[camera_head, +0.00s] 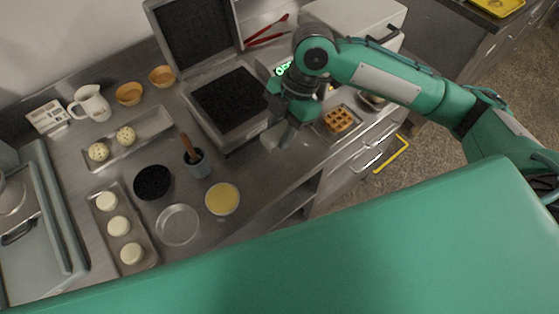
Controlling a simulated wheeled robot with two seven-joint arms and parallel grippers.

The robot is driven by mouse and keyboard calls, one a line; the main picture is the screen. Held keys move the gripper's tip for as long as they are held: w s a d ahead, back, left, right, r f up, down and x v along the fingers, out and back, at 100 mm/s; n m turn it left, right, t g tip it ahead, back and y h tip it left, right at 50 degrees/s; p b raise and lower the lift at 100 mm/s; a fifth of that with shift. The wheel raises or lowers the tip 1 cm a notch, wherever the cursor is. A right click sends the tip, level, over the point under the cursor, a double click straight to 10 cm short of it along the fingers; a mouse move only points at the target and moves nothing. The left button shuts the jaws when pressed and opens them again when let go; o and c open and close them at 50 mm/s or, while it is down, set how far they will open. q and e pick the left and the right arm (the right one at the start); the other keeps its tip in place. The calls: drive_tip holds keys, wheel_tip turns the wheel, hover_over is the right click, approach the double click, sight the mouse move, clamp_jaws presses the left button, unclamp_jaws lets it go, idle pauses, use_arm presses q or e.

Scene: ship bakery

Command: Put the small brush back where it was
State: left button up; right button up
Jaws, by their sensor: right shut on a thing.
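My right gripper (284,137) hangs over the front part of the counter, just right of the open waffle iron (228,100). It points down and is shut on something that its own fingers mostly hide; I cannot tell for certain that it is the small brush. A pale, blurred patch shows beside the fingertips. A brown handle (187,144) stands tilted in a blue-grey cup (196,166) left of the gripper; what is on its lower end is hidden in the cup. My left gripper is not in view.
A bowl of yellow liquid (222,199), an empty glass dish (178,225) and a dark-filled bowl (153,183) surround the cup. A waffle (338,120) lies right of the gripper. Red tongs (267,32) lie behind. Trays with pale rounds and a white jug (91,103) stand left.

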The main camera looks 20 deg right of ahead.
hover_over(275, 172)
drive_tip(key=d, duration=0.1)
drive_tip(key=f, duration=0.4)
drive_tip(key=f+p, duration=0.1)
drive_tip(key=f, duration=0.3)
drive_tip(key=shift+w+d, duration=0.2)
drive_tip(key=shift+f, duration=0.95)
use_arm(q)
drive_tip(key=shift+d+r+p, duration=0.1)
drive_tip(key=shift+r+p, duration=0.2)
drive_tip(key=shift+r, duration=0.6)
use_arm(e)
drive_tip(key=shift+f, duration=1.75)
drive_tip(key=shift+f, duration=0.1)
drive_tip(key=o, duration=0.9)
drive_tip(key=shift+o, duration=0.2)
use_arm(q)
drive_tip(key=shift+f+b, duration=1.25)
use_arm(e)
drive_tip(key=v, duration=1.2)
